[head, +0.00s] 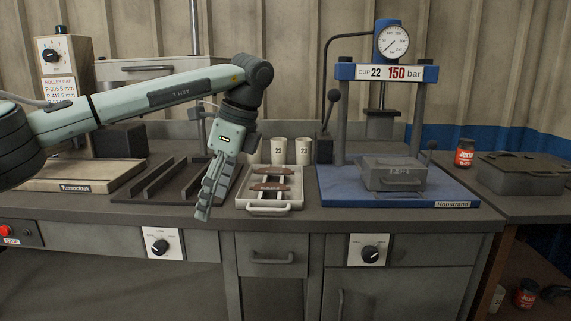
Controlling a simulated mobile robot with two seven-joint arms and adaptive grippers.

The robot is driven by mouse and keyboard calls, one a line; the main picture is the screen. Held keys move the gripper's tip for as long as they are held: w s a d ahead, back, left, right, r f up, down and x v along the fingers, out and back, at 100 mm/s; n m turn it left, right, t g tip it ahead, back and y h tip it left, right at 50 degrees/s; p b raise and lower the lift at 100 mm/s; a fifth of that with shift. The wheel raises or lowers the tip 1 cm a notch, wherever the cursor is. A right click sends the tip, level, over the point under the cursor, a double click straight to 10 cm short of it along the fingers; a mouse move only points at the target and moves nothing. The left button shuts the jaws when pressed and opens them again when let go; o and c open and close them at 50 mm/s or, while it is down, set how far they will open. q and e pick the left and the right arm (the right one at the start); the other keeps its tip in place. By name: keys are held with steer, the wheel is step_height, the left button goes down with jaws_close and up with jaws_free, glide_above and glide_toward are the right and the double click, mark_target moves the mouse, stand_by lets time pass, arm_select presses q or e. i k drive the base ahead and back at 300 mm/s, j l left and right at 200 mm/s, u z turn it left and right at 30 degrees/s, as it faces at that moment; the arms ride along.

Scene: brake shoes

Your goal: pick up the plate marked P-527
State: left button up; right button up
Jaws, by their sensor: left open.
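Two brown plates lie across a light grey tray (293,204) on the bench: a rear plate (270,170) and a front plate (268,187). The front plate bears a small light marking that is too small to read. I cannot tell which plate is P-527. My left gripper (206,203) is open and points down, just left of the tray and apart from both plates. Nothing shows between its fingers. My right gripper is not in view.
A blue press (345,190) with a gauge and a grey lidded box (393,174) stands right. A dark slotted rack (160,181) lies left of my gripper. A red jar (464,153) stands far right.

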mark_target(268, 170)
steer(key=i+l, duration=0.35)
steer(key=i, duration=0.2)
steer(key=i+l, duration=0.35)
steer(key=i, duration=0.2)
steer(key=i+j, duration=0.2)
steer(key=j, duration=0.25)
